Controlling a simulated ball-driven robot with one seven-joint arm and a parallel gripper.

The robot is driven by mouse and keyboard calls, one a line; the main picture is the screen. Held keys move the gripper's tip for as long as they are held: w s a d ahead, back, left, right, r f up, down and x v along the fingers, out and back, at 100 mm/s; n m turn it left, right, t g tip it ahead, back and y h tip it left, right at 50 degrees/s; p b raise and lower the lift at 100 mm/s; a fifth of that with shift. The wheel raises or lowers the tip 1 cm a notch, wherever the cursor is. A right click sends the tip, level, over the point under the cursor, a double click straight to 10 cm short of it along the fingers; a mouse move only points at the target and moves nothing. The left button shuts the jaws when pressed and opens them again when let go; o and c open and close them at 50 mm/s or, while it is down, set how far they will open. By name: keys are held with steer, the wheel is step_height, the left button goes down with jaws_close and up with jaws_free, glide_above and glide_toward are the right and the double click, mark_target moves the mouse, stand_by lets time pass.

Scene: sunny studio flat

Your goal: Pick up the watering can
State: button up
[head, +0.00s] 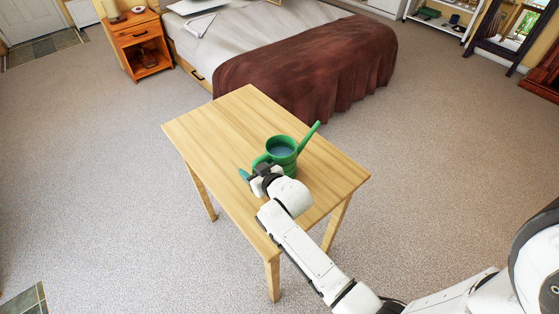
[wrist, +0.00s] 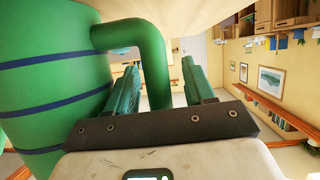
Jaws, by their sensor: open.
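The green watering can (head: 281,150) stands upright on the wooden table (head: 225,125), its spout pointing to the upper right in the head view. In the wrist view its green body with dark blue bands (wrist: 50,75) fills the left side, and its curved handle (wrist: 153,65) comes out to the right of the body. My gripper (head: 252,172) is at the can's near left side. In the wrist view my gripper (wrist: 160,85) is open, with its green fingers on either side of the handle. I cannot tell whether a finger touches it. Part of the can is hidden by my wrist in the head view.
A bed with a brown blanket (head: 310,62) stands just behind the table. A wooden nightstand (head: 140,45) is at the upper left. The rest of the visible tabletop is bare. Carpet (head: 110,170) lies open to the table's left.

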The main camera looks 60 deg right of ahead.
steer(key=shift+c, duration=0.3)
jaws_close()
stand_by(0.5)
steer(key=shift+r, duration=0.15)
